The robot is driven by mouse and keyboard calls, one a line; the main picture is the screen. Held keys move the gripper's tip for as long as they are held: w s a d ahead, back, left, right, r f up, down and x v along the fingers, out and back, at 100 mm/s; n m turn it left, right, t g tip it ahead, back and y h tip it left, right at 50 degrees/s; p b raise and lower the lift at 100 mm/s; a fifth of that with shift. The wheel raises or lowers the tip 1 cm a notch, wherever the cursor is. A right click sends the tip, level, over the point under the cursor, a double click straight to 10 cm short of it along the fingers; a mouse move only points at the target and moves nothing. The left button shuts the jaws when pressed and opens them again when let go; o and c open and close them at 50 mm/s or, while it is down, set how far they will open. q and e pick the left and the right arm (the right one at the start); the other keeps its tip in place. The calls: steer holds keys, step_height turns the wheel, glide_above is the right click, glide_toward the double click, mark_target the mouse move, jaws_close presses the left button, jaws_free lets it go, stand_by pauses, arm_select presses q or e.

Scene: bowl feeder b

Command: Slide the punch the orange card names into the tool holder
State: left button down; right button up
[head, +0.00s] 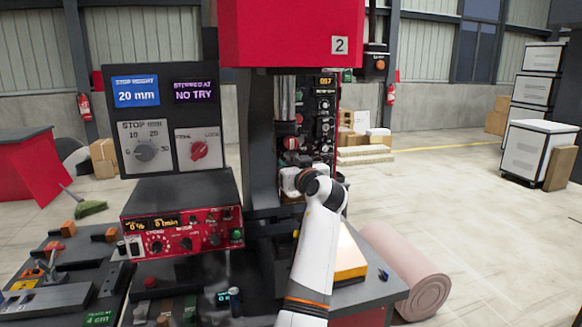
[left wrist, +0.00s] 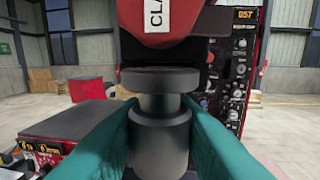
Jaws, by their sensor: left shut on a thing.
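My left gripper (head: 291,183) is at the press column in the head view, its fingers mostly hidden by its own wrist. In the left wrist view its two teal fingers (left wrist: 160,135) are shut on a dark grey punch (left wrist: 160,103) with a wide flat flange, a narrow neck and a thicker body. The punch is upright. Just above its flange is the dark tool holder (left wrist: 140,50), with a red clamp part (left wrist: 160,18) lettered "CLA" in front. I cannot tell whether flange and holder touch. I cannot make out the orange card. My right gripper is not in view.
The red press head (head: 290,35) overhangs the arm. A grey display panel (head: 165,120) and red control box (head: 182,230) stand left of it. A lit orange-sided box (head: 349,262) lies right of my arm.

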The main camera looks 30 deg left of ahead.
arm_select(q)
steer(key=shift+b, duration=0.6)
stand_by(1.1)
steer(key=shift+b+x, duration=0.3)
steer(key=shift+x, duration=2.25)
steer(key=shift+w+d+r, duration=0.1)
steer(key=shift+d, duration=0.2)
steer(key=shift+s+b+v, duration=0.2)
steer(key=shift+b+v, duration=0.2)
steer(key=shift+v, duration=1.7)
steer(key=shift+a, duration=0.15)
steer(key=shift+b, duration=0.4)
steer(key=shift+w+a, duration=0.4)
steer(key=shift+a, duration=0.1)
